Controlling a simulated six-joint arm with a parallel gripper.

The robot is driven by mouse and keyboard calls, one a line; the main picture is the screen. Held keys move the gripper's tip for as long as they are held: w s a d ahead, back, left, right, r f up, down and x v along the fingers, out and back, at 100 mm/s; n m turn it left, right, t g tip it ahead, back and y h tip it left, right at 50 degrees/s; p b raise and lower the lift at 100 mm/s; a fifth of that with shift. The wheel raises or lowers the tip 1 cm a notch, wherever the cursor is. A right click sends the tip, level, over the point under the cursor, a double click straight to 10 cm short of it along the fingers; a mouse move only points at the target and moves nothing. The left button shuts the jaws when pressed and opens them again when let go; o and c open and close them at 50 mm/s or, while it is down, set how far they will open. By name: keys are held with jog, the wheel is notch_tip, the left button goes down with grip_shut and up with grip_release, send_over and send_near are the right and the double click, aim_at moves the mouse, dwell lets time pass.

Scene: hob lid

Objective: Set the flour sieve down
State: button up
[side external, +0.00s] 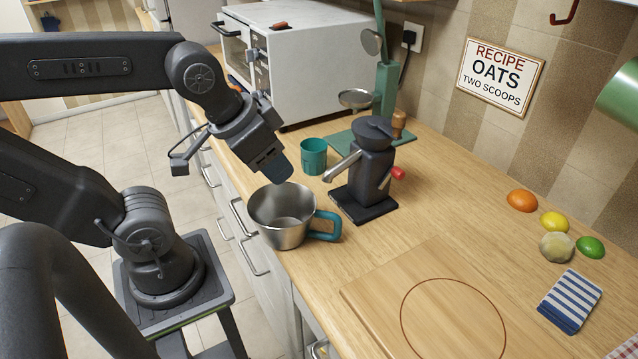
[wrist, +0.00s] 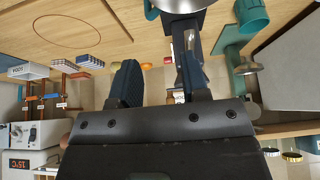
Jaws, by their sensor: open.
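A shallow round metal dish or sieve (side external: 357,98) shows at the green stand (side external: 386,85) at the back of the counter; I cannot make out any mesh. A steel vessel with a teal handle (side external: 283,215) stands upright near the counter's front edge; its inside looks empty. I cannot tell for certain which of these is the flour sieve. My gripper (side external: 275,170) is open and empty, just above and behind the vessel's rim, apart from the round dish. In the wrist view, both fingers (wrist: 158,88) are spread with nothing between them, and the vessel (wrist: 180,4) is partly cut off.
A dark grinder-like machine (side external: 370,165) with a red knob stands right of the vessel. A teal cup (side external: 313,156) stands behind it. A white oven (side external: 300,62) is at the back. A cutting board (side external: 375,300), fruit and a striped cloth (side external: 570,300) lie to the right, with bare counter between.

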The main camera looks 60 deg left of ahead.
aim_at(300, 226)
jog(key=shift+w, duration=0.15)
jog(key=shift+c, duration=0.8)
jog(key=w+d+f+g+y, duration=0.1)
jog(key=g, duration=0.1)
jog(key=w+d+n+g, duration=0.1)
jog(key=g, duration=0.1)
jog(key=w+d+f+g+y, duration=0.1)
jog(key=w+g, duration=0.1)
jog(key=shift+d+f+y, duration=0.15)
jog(key=shift+f+y, duration=0.15)
jog(key=shift+f, duration=0.1)
jog(key=x, duration=1.3)
jog(key=shift+f, duration=0.35)
jog(key=shift+c, duration=0.2)
jog(key=shift+w, duration=0.1)
grip_shut()
